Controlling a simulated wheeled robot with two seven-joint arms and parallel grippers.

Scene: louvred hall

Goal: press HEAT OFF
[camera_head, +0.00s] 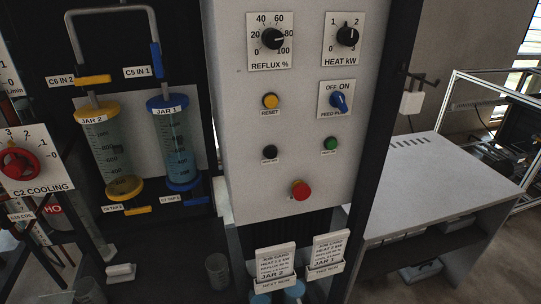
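A white control panel (297,105) stands upright in the middle of the view. A black button (269,152) sits low on its left side, with a small label too small to read for certain. A green button (330,143) sits to its right, also with a tiny label. I cannot confirm from the lettering which one reads HEAT OFF. A large red mushroom button (300,190) is below them. A yellow RESET button (270,100) is above the black one. Neither of my grippers shows in the view, and nothing covers the buttons.
Above are the REFLUX % knob (274,38) and HEAT kW knob (347,36); a blue FEED PUMP switch (340,102) is beside RESET. JAR 2 (104,150) and JAR 1 (173,145) stand left. Job cards (276,265) are below. A grey-white table (440,180) is right.

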